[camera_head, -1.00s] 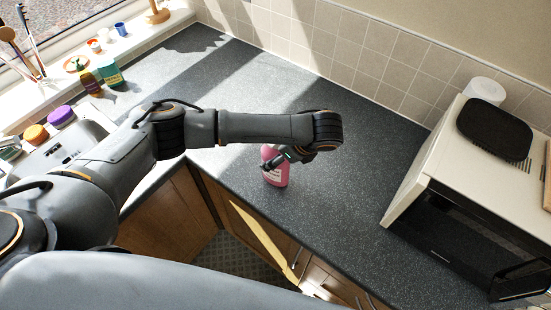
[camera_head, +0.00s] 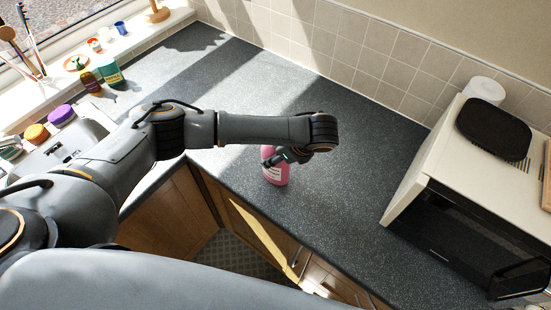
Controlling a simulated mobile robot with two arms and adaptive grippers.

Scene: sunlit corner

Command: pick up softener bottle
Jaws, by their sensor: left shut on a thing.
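The softener bottle (camera_head: 277,175) is pink with a pale label. It stands upright on the dark speckled countertop (camera_head: 335,210), close to the counter's front edge. My left arm reaches in from the left, and its gripper (camera_head: 272,160) is at the upper part of the bottle, shut on it. The wrist and gripper hide the bottle's top. I cannot tell any gap between the bottle's base and the counter. My right gripper is not in view.
A microwave (camera_head: 455,215) with a black tray (camera_head: 494,128) on top stands at the right. A green container (camera_head: 111,73) and other small items are by the window sill at the left. The counter behind the bottle is clear.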

